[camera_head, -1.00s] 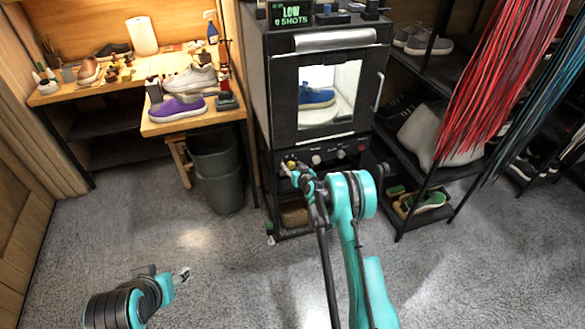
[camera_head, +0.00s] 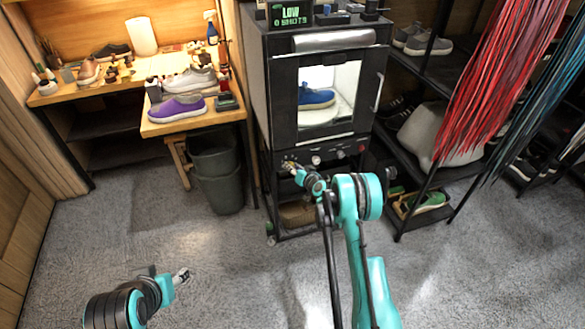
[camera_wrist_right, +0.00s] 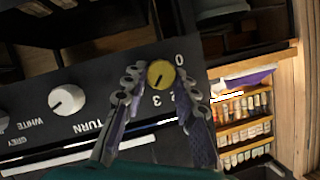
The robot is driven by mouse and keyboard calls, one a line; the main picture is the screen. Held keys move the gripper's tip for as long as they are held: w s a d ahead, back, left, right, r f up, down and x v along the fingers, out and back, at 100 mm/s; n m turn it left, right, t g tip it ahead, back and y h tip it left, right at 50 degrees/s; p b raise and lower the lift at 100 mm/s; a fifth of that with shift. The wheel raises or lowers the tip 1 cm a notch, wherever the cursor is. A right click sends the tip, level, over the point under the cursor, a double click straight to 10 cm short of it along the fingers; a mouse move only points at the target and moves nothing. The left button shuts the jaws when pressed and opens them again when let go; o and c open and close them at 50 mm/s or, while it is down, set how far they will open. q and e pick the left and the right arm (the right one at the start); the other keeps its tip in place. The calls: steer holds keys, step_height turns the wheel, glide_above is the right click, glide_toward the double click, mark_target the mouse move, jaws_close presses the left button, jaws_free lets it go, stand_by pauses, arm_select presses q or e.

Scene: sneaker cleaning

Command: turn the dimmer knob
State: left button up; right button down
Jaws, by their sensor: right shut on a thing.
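The dimmer knob (camera_wrist_right: 161,74) is a round yellow knob on a dark panel, with printed numbers such as 0, 2 and 3 around it. A dark pointer mark shows on its face. My right gripper (camera_wrist_right: 156,88) has its two fingers on either side of the knob and is shut on it. In the head view the right gripper (camera_head: 290,166) is at the left end of the control panel below the lit booth, largely hiding the knob. My left gripper (camera_head: 181,276) is away from the booth, over the carpet at lower left; its opening is too small to judge.
A grey bin (camera_head: 216,175) stands left, a shoe rack (camera_head: 432,185) right. Carpet in front is free.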

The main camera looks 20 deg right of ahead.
steer(key=m+y, duration=0.2)
steer(key=m, duration=0.1)
steer(key=shift+d+f+m+t, duration=0.15)
steer(key=shift+d+m+t, duration=0.05)
steer(key=shift+m+t, duration=0.1)
stand_by(0.4)
steer(key=c, duration=1.2)
jaws_free()
steer(key=v, duration=1.2)
steer(key=shift+d+f, duration=0.1)
steer(key=shift+f, duration=0.1)
